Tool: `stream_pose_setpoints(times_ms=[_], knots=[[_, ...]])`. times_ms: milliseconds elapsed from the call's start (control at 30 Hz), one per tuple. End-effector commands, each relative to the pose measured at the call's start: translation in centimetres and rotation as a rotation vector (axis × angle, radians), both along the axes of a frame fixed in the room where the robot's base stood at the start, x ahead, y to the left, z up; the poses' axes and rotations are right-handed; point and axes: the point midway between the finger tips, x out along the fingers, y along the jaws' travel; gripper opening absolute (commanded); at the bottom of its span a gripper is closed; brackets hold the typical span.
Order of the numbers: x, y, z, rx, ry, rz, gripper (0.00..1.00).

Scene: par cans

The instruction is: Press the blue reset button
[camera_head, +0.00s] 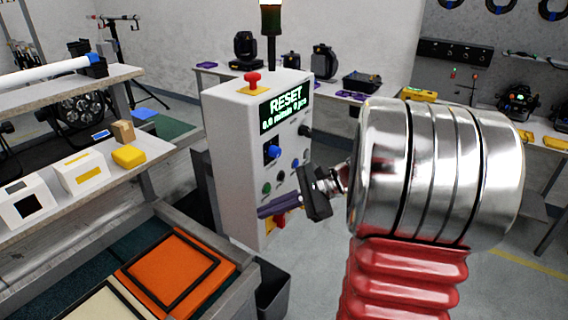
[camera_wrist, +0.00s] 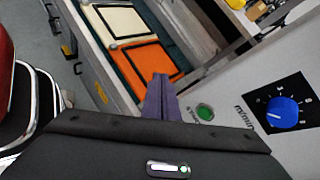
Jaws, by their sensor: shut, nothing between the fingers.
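A pale control box (camera_head: 228,150) stands in the middle of the head view. Its lit screen (camera_head: 286,108) reads "RESET" with a smaller line below. In the wrist view the fingers (camera_wrist: 160,80) are left of a green button (camera_wrist: 204,112).
A red mushroom button (camera_head: 252,81) tops the box. A red and yellow switch (camera_head: 278,222) is low on the panel, partly behind my fingers. A bench with an orange framed panel (camera_head: 175,272) is at left. A dark bin (camera_head: 272,290) stands below the box.

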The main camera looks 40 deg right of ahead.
Motion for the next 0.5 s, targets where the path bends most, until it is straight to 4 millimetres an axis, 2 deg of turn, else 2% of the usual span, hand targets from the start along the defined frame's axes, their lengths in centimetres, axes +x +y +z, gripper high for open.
stream_pose_setpoints(times_ms=[33, 267, 400, 500], knots=[[0.3, -2.0, -0.3, 0.059, 0.001, -0.059, 0.00], [0.8, -11.2, -0.7, 0.326, -0.038, -0.316, 0.00], [-0.2, -17.4, -1.3, 0.480, -0.086, -0.466, 0.00], [-1.3, -21.2, -1.7, 0.571, -0.124, -0.554, 0.00]])
